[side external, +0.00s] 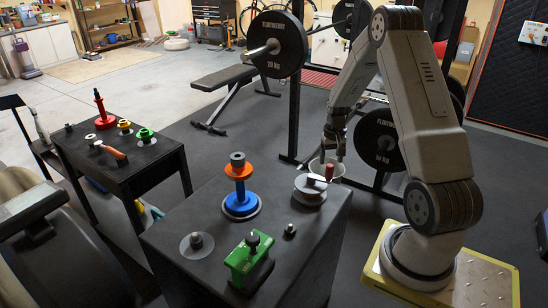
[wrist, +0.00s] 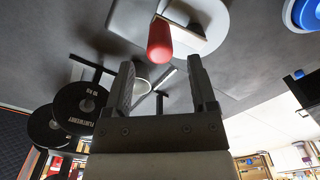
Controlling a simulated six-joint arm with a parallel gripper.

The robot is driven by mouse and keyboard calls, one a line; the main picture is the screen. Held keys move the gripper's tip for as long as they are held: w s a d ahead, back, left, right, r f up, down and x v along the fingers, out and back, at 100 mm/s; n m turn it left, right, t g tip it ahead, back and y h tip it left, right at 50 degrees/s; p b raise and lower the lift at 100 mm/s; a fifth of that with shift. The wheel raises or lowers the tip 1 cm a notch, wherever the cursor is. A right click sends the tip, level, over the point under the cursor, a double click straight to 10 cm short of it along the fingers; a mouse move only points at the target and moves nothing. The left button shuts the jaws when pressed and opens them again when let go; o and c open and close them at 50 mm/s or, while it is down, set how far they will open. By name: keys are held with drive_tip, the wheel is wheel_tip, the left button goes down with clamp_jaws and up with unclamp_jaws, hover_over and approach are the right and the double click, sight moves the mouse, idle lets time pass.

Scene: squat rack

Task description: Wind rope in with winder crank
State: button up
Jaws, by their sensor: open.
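The winder (side external: 309,197) is a pale round drum on the right part of the black bench. A crank arm lies across its top and carries an upright red handle (side external: 329,172). In the wrist view the red handle (wrist: 160,42) is just ahead of the fingertips, roughly centred between them, with the pale drum (wrist: 212,30) behind it. My gripper (side external: 335,146) is open and empty, above and close to the handle; it also shows in the wrist view (wrist: 161,66). I cannot clearly make out any rope.
A blue and orange spool stack (side external: 240,190), a green clamp-like block (side external: 248,258) and small posts stand on the bench (side external: 195,240). A white bucket (side external: 318,165) is behind the winder. The squat rack with weight plates (side external: 380,138) stands behind my arm.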

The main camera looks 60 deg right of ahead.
drive_tip(key=shift+r, duration=0.75)
drive_tip(key=shift+a, duration=0.2)
drive_tip(key=w+a+r+n+t, duration=0.1)
drive_tip(key=a+r+n, duration=0.25)
drive_tip(key=a, duration=0.95)
drive_tip(key=w+a+r+n+t, duration=0.1)
drive_tip(key=a+r+n, duration=0.25)
drive_tip(key=a, duration=0.95)
drive_tip(key=s+a+r+n, duration=0.1)
drive_tip(key=s+a+n, duration=0.1)
drive_tip(key=s+a, duration=0.3)
drive_tip(key=shift+a+n+t, duration=0.3)
drive_tip(key=shift+a, duration=0.9)
